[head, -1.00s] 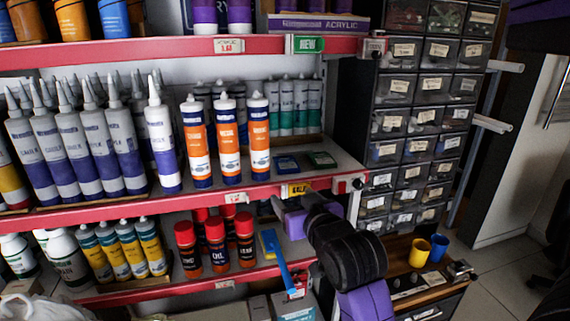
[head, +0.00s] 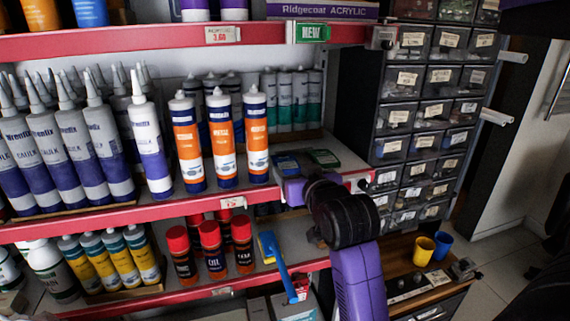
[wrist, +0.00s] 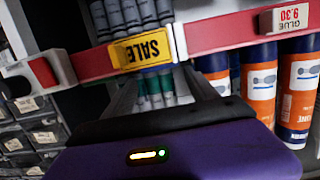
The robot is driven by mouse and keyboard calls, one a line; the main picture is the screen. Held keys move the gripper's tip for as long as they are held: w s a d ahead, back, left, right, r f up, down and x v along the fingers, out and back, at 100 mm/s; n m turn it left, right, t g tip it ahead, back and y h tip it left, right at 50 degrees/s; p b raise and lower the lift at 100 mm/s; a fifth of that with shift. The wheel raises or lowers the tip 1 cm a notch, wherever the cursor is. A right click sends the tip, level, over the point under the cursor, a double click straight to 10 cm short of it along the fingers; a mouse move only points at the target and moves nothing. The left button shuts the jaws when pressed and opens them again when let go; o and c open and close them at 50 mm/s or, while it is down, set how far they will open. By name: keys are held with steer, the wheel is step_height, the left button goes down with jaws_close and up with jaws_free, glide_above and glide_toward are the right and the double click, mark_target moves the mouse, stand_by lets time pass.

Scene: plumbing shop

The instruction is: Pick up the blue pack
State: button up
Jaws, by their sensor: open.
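The blue pack (head: 287,164) lies flat on the middle shelf, right of the orange-and-white tubes and left of a green pack (head: 323,157). My gripper (wrist: 162,90) is open and empty in the wrist view, its dark fingers pointing towards the shelf edge and the yellow SALE tag. In the head view its purple body (head: 293,190) is at the shelf's front edge, just in front of and below the blue pack in the picture. The fingertips are hard to make out there. I cannot make out the blue pack in the wrist view.
Orange-and-white tubes (head: 222,138) stand close on the left. Grey-and-green tubes (head: 299,100) stand behind the packs. The red upper shelf edge (head: 180,42) is overhead. A drawer cabinet (head: 415,110) stands at the right. Red-capped cans (head: 210,248) and a blue-handled tool (head: 278,262) are below.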

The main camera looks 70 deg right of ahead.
mark_target(285, 160)
steer(key=x, duration=0.6)
steer(key=shift+w+d+p, duration=0.25)
steer(key=shift+p, duration=0.1)
steer(key=shift+c, duration=0.5)
steer(key=c, duration=1)
steer(key=shift+o, duration=0.2)
